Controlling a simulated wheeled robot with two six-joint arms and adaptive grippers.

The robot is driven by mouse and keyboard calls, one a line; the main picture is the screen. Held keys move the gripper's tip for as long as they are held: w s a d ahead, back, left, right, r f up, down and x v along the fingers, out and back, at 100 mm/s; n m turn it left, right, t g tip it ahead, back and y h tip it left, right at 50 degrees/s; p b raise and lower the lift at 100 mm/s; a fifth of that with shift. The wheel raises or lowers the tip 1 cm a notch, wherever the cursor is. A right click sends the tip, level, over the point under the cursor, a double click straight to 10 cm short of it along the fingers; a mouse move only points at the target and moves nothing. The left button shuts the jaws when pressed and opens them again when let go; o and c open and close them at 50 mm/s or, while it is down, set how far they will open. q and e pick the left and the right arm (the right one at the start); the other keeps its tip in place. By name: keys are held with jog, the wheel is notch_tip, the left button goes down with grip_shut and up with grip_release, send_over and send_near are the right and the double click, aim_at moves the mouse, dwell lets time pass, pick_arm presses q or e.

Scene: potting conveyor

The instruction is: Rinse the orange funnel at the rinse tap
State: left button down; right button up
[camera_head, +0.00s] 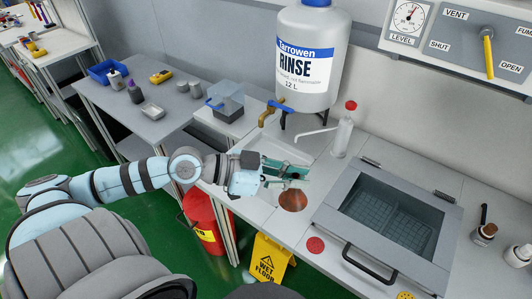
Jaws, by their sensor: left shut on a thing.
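My left gripper (290,174) reaches in from the left over the front of the bench, its green-tinted fingers shut. A round, brown-orange shape (292,201) shows right at the fingertips, and I take it to be the orange funnel, its wide mouth seen from above. The exact grip is hard to make out. The rinse tap (272,111), brass with a blue lever, is on the white rinse tank (310,62), behind and above the gripper. The funnel is apart from the tap, nearer the bench front. My right gripper is not in view.
A white wash bottle with a red cap (343,130) stands right of the tap. A lidded grey basin (452,222) with a black handle is at the right. A yellow wet-floor sign (271,257) stands below the bench.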

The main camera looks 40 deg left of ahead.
pick_arm(q)
jog(key=w+a+f+n+t+y+p, duration=0.1)
jog(key=w+a+f+n+t+y, duration=0.1)
jog(key=w+a+f+n+y, duration=0.35)
jog(key=w+a+f+n+t+y+p, duration=0.2)
jog(key=a+f+n+y, duration=0.4)
jog(key=a+f+y, duration=0.25)
jog(key=w+a+f+b, duration=0.2)
jog(key=w+a+b, duration=0.6)
jog(key=w+a, duration=0.2)
jog(key=shift+w, duration=0.25)
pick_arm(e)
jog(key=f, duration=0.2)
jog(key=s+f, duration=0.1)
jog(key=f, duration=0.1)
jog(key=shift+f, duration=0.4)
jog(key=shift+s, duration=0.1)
